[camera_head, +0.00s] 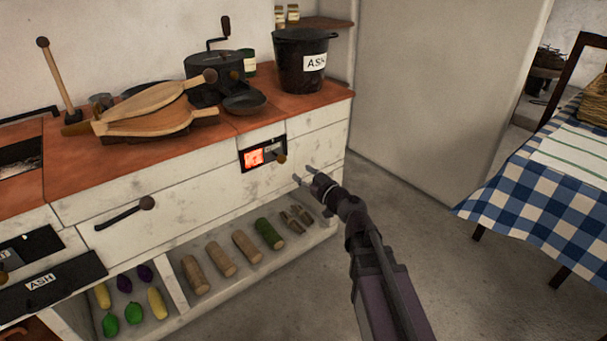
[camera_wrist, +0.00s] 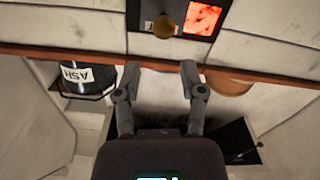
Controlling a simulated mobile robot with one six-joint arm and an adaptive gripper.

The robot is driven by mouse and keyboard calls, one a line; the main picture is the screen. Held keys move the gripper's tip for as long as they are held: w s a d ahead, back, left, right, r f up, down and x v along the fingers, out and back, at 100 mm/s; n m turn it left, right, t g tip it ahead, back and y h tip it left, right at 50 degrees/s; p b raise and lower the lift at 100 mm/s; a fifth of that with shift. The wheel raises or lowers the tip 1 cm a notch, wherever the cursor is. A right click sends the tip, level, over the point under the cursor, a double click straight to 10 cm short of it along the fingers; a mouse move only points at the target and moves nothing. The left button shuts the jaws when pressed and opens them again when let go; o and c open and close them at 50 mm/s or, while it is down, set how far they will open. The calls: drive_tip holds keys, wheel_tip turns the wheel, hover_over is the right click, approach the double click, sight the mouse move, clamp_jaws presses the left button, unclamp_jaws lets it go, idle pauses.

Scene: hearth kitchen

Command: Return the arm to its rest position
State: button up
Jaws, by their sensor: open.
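My gripper (camera_head: 304,176) is open and empty in the head view, held in front of the white counter front, at the end of my raised arm. In the wrist view my gripper (camera_wrist: 160,78) shows two fingers spread apart with nothing between them. A small firebox panel (camera_head: 262,153) with a glowing red window and a round knob is set in the counter front just beyond the fingers. The same panel (camera_wrist: 180,17) is at the top of the wrist view. I cannot tell the exact gap between the fingertips and the panel.
The white counter (camera_head: 190,190) runs along the left, with logs (camera_head: 246,246) on its low shelf. A black ash bucket (camera_head: 302,62), bellows (camera_head: 150,110) and a grinder (camera_head: 215,75) stand on top. A table with a checked cloth (camera_head: 545,190) is at right. Floor between is clear.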

drive_tip(key=s+d+f+m+g+h+p, duration=0.3)
drive_tip(key=s+d+f+g+h+p, duration=0.3)
drive_tip(key=s+d+g, duration=0.3)
drive_tip(key=s+d+m+g+h+p, duration=0.4)
drive_tip(key=s+d+m+h+p, duration=0.35)
drive_tip(key=d, duration=0.65)
wheel_tip(320, 180, up, 37)
drive_tip(key=s+y+p, duration=0.1)
drive_tip(key=p, duration=3.5)
